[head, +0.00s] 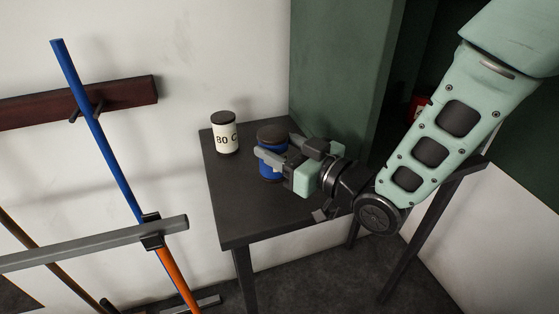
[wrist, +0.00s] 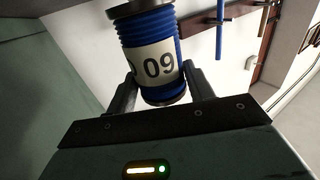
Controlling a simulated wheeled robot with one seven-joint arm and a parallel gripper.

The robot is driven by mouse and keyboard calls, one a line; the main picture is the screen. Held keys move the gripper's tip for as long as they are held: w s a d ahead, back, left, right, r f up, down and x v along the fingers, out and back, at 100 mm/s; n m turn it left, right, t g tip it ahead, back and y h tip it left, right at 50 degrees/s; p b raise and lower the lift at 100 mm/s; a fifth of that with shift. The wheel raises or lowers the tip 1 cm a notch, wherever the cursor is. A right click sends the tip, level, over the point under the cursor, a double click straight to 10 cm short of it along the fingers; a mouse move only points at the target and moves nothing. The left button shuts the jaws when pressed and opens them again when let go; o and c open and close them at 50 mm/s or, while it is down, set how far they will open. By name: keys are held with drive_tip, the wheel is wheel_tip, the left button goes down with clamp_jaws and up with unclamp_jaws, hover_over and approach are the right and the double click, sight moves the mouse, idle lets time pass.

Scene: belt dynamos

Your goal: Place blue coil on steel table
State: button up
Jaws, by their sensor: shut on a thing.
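The blue coil (head: 268,166) is a blue ribbed cylinder with dark end caps, at the dark steel table (head: 232,210) in the head view. My gripper (head: 275,152) is shut on it, with one finger on each side. In the wrist view the coil (wrist: 148,55) stands between the two fingers (wrist: 158,88) and shows a white label reading "09". The coil is upright in the head view. Its lower end is partly hidden by my gripper, so I cannot tell whether it touches the tabletop.
A white canister (head: 226,134) with a dark lid and "80 C" on it stands at the table's back left corner. A green cabinet (head: 335,75) is behind the table. A rack with a blue and orange pole (head: 110,150) is at left. The front left tabletop is clear.

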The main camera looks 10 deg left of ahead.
drive_tip(key=shift+f, duration=1.8)
drive_tip(key=o, duration=1.3)
drive_tip(key=shift+f, duration=0.1)
drive_tip(key=shift+c, duration=0.2)
drive_tip(key=shift+s+d, duration=0.15)
drive_tip(key=shift+d, duration=0.15)
drive_tip(key=b+v, duration=0.1)
drive_tip(key=v, duration=0.8)
drive_tip(key=shift+a, duration=0.1)
drive_tip(key=shift+d+r+p, duration=0.2)
drive_tip(key=shift+r+p, duration=0.2)
drive_tip(key=shift+p, duration=0.4)
drive_tip(key=p+v, duration=0.2)
drive_tip(key=p, duration=0.1)
drive_tip(key=shift+s+f, duration=0.1)
drive_tip(key=shift+f, duration=0.15)
